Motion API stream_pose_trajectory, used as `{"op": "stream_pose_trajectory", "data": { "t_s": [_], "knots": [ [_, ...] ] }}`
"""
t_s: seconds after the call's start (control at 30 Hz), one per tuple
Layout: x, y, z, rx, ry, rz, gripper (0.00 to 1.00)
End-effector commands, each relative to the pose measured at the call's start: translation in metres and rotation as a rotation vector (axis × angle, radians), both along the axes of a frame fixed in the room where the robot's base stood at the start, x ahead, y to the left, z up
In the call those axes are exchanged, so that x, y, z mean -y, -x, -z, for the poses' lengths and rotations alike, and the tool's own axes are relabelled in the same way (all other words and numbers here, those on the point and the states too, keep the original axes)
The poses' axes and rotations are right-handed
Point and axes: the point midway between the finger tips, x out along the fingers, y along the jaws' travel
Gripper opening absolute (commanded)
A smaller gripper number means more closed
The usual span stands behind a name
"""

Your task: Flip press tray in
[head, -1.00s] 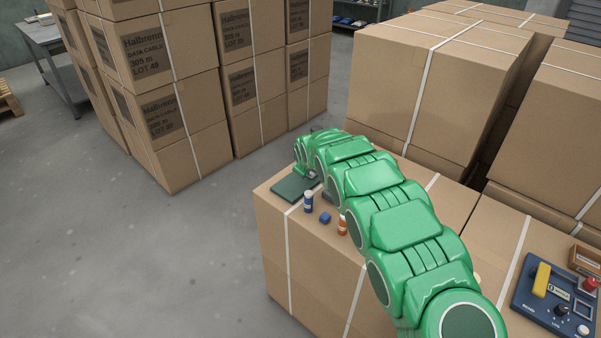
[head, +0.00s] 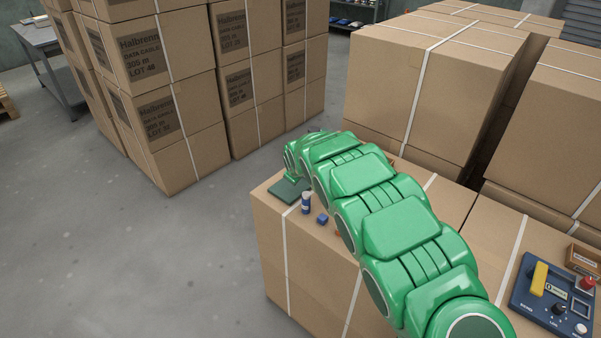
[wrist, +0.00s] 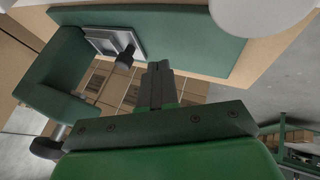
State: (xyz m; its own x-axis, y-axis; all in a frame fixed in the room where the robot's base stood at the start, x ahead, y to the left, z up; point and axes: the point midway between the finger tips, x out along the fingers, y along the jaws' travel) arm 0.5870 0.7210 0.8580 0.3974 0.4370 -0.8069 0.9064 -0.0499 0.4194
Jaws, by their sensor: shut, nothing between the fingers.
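The press is a dark green base (head: 289,190) on a cardboard box in the head view, mostly hidden by my arm. In the wrist view its green slab (wrist: 205,42) spans the top, with a green block (wrist: 52,85) at the left. A grey framed square plate (wrist: 113,40), which looks like the tray, lies against the slab. A dark knob (wrist: 125,58) sticks out by the plate's edge. My gripper (wrist: 158,72) is shut and empty, with its fingertips just right of the knob; I cannot tell if they touch. In the head view the gripper is hidden by my arm.
A blue can (head: 306,203) and a blue cube (head: 322,219) stand beside the base. A blue control panel (head: 553,298) lies on the box at right. Tall carton stacks (head: 170,90) stand behind. Open floor (head: 90,240) lies at left.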

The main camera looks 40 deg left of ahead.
Motion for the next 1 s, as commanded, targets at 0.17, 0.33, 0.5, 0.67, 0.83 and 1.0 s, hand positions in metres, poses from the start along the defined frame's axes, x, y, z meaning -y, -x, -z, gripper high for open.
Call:
{"op": "stream_pose_trajectory", "data": {
  "t_s": [0.17, 0.33, 0.5, 0.67, 0.83, 1.0],
  "knots": [
    [0.008, 0.007, -0.014, 0.0, 0.0, 0.0, 0.0],
    [0.014, 0.014, -0.028, 0.0, 0.0, -0.001, 0.0],
    [0.021, 0.021, -0.042, 0.001, -0.001, -0.001, 0.0],
    [0.029, 0.027, -0.055, 0.0, -0.001, 0.0, 0.0],
    [0.035, 0.033, -0.067, 0.001, -0.001, 0.0, 0.0],
    [0.039, 0.037, -0.073, 0.0, -0.001, -0.001, 0.0]
  ]
}}
